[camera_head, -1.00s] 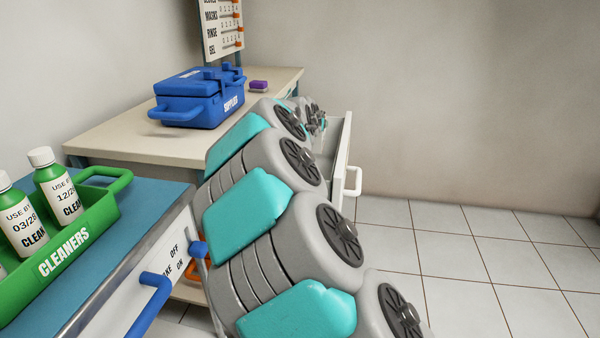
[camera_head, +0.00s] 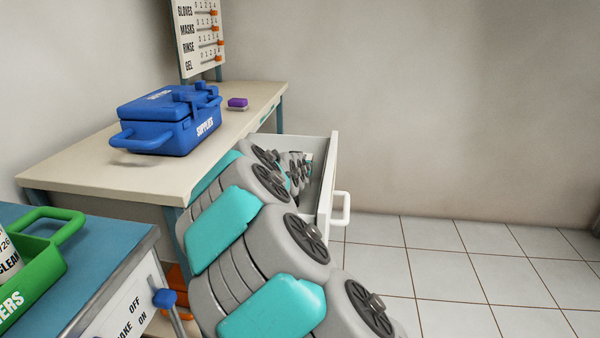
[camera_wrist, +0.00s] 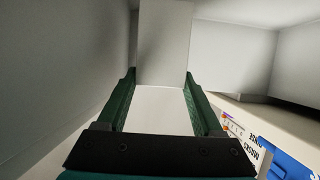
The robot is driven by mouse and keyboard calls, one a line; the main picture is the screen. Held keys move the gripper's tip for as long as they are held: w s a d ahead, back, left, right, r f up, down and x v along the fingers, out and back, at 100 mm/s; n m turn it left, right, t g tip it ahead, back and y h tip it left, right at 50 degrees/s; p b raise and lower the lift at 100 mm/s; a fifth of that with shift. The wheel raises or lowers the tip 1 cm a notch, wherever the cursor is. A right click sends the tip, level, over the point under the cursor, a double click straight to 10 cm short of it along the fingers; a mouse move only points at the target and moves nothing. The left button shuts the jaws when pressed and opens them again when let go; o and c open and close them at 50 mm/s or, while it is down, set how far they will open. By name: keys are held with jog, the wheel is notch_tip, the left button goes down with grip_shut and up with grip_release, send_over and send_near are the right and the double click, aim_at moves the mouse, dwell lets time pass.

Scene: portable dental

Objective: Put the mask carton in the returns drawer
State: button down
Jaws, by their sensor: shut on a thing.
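My gripper (camera_wrist: 160,78) is shut on a plain pale box (camera_wrist: 164,42), held between its two green fingers in the wrist view. I take the box for the mask carton; no label shows on it. In the head view an open white drawer (camera_head: 325,185) sticks out from the beige bench, with a white handle on its front. My arm reaches to this drawer; its end is at or over the opening. The gripper and carton are hidden or too small to tell there, and so is most of the drawer's inside. No returns label is readable.
A blue supplies case (camera_head: 165,125) and a purple-topped item (camera_head: 237,103) stand on the beige bench (camera_head: 90,170). A counter board (camera_head: 200,40) stands behind. A green cleaners tray (camera_head: 45,265) is on the blue-topped unit at left. The tiled floor (camera_head: 440,260) at right is clear.

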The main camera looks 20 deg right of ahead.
notch_tip(320, 180, down, 2)
jog(key=shift+f, duration=0.15)
jog(key=shift+f, duration=0.4)
jog(key=shift+f+b, duration=0.3)
jog(key=shift+b, duration=0.1)
jog(key=shift+c, duration=0.2)
grip_release()
jog(key=shift+r, duration=0.15)
